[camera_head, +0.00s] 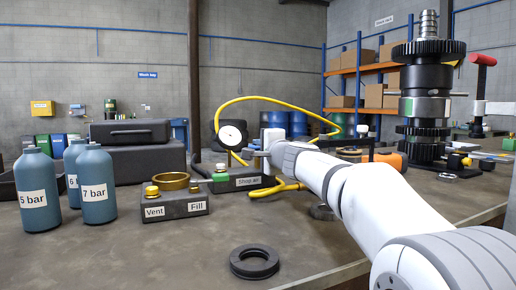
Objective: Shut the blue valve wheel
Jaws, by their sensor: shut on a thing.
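The block labelled "Shop air" (236,183) stands on the bench near the middle, with a green fitting (220,174) on its left. A round white-faced gauge (231,136) rises above it. My gripper (254,152) reaches in from the right, just right of the gauge and above the block. It is shut on a small part there, too small and too covered to make out. I cannot clearly pick out a blue valve wheel; the gripper and wrist hide much of this spot.
A "Vent"/"Fill" block (175,205) with a brass ring stands left of the block. Several blue bottles (98,190) stand further left. Dark rings (254,262) lie in front. A yellow hose (278,190) loops around the block. A tall gear stack (424,105) stands right.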

